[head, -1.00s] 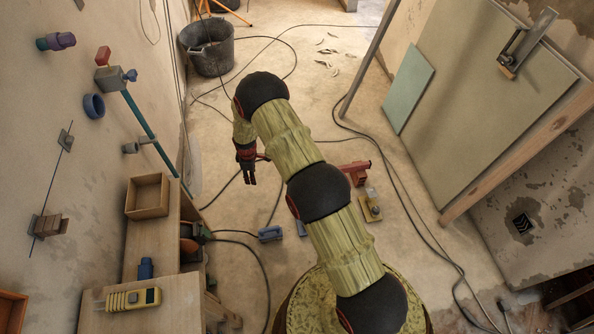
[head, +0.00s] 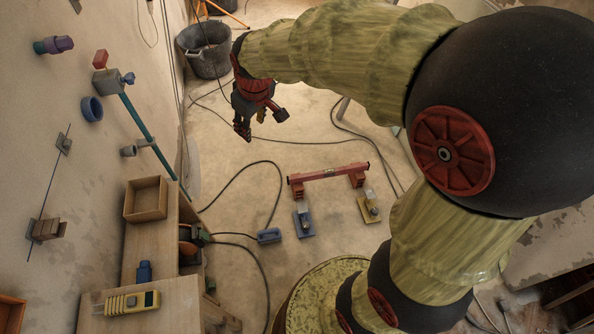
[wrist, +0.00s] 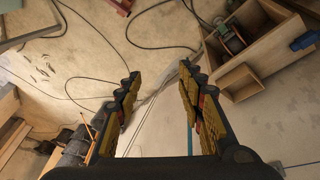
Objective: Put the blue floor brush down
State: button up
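My gripper (head: 250,122) is open and empty in the head view, above the floor in front of the dark bucket. In the wrist view its two fingers (wrist: 158,100) stand apart with only floor and wall behind the gap. A small blue block-like thing (head: 269,236) lies on the floor beside the bench. A blue flat-based thing with a grey upper part (head: 304,224) lies to its right, near the red bar. I cannot tell for sure which one is the blue floor brush. Both are well apart from my gripper.
A red bar on feet (head: 328,174) and a yellow flat-based thing (head: 369,209) are on the floor. A dark bucket (head: 207,52) stands at the back. Black cables (head: 275,185) cross the floor. A bench with an open wooden box (head: 146,214) lines the left wall.

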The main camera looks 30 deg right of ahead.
jog(key=s+r+m+t, duration=0.1)
jog(key=s+r+m, duration=0.1)
jog(key=s, duration=0.9)
jog(key=s+r+m, duration=0.2)
jog(key=s+r, duration=0.3)
jog(key=s, duration=0.7)
jog(key=shift+s+t, duration=0.2)
jog(key=shift+t, duration=0.2)
